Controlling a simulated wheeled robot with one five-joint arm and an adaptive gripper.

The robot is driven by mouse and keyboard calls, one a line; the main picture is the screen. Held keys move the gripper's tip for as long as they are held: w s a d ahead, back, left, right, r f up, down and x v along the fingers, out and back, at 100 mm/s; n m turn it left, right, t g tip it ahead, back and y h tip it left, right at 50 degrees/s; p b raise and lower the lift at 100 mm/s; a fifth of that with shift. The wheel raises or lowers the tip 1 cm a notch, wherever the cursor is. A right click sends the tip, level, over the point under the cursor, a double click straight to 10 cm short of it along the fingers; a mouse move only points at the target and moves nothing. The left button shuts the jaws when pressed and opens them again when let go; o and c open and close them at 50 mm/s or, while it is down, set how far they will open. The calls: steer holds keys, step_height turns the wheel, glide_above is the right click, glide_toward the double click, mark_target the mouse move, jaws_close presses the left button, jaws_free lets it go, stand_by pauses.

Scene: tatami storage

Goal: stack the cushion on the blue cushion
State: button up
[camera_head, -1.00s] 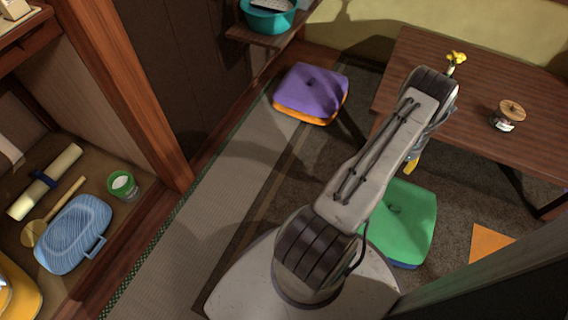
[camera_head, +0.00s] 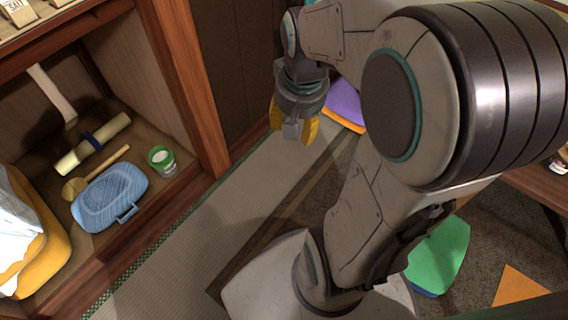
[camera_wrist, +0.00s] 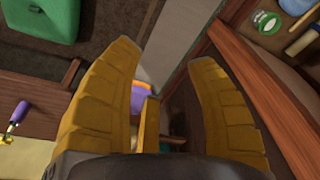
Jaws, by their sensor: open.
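A purple cushion (camera_head: 346,100) with an orange lower layer (camera_head: 344,121) lies on the floor, partly hidden behind my arm. A small purple and orange part of it (camera_wrist: 139,98) shows between the fingers in the wrist view. A green cushion (camera_head: 440,252) with a blue layer (camera_head: 424,291) under it lies at the lower right of the head view. It also shows at the top left of the wrist view (camera_wrist: 40,18). My gripper (camera_head: 294,129) is open and empty, above the floor, left of the purple cushion in the head view; both yellow fingers (camera_wrist: 162,58) stand apart.
A wooden cabinet (camera_head: 184,80) at the left holds a blue basket (camera_head: 110,194), a green cup (camera_head: 161,159) and a roll (camera_head: 92,145). An orange flat piece (camera_head: 517,287) lies at the lower right. The grey tatami strip (camera_head: 225,215) is clear.

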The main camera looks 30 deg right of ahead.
steer(key=s+a+n, duration=0.5)
steer(key=s+a, duration=0.2)
steer(key=s, duration=0.1)
steer(key=shift+s+a+r+y, duration=0.15)
steer(key=shift+a+r+y, duration=0.15)
steer(key=shift+r, duration=0.05)
steer(key=shift+r+n, duration=0.1)
steer(key=shift+n, duration=0.2)
